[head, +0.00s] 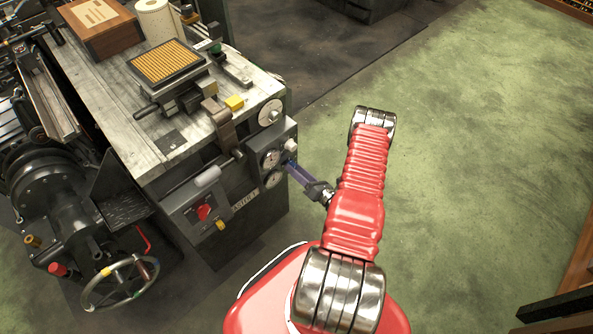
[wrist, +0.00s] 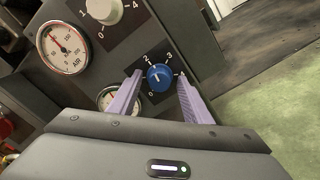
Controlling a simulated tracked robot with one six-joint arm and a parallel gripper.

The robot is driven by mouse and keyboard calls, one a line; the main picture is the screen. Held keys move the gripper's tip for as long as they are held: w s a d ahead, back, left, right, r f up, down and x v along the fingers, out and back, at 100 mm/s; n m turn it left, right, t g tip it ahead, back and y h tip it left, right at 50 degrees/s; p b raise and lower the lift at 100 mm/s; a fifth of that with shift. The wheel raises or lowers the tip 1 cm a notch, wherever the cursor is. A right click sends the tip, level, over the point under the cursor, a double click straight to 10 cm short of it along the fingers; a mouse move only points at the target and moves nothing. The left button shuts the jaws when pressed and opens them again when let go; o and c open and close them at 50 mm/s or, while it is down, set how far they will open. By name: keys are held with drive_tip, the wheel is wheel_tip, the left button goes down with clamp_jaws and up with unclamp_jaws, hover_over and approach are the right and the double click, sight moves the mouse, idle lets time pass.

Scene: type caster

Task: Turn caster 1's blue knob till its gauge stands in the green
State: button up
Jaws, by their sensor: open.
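Caster 1 (head: 210,170) is a dark machine with a light worktop, at the left in the head view. Its blue knob (wrist: 159,77) shows in the wrist view on a dark plate with a numbered scale; its white mark points up and left, near the 2. My gripper (wrist: 155,92) is open, with one purple finger on each side of the knob and gaps left between. A round gauge (wrist: 112,98) sits just left of the knob, partly hidden by my left finger. Its needle and green part cannot be read clearly.
A white knob (wrist: 104,10) and an AIR gauge (wrist: 62,47) with a red needle sit above on the panel. A red switch (head: 203,212) and a handwheel (head: 121,283) are on the machine's front. Green floor (head: 450,130) is clear at the right.

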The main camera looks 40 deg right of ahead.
drive_tip(key=shift+c, duration=0.6)
drive_tip(key=c, duration=0.9)
drive_tip(key=shift+c, duration=0.2)
drive_tip(key=shift+n, duration=0.4)
drive_tip(key=o, duration=1.1)
drive_tip(key=shift+c, duration=0.2)
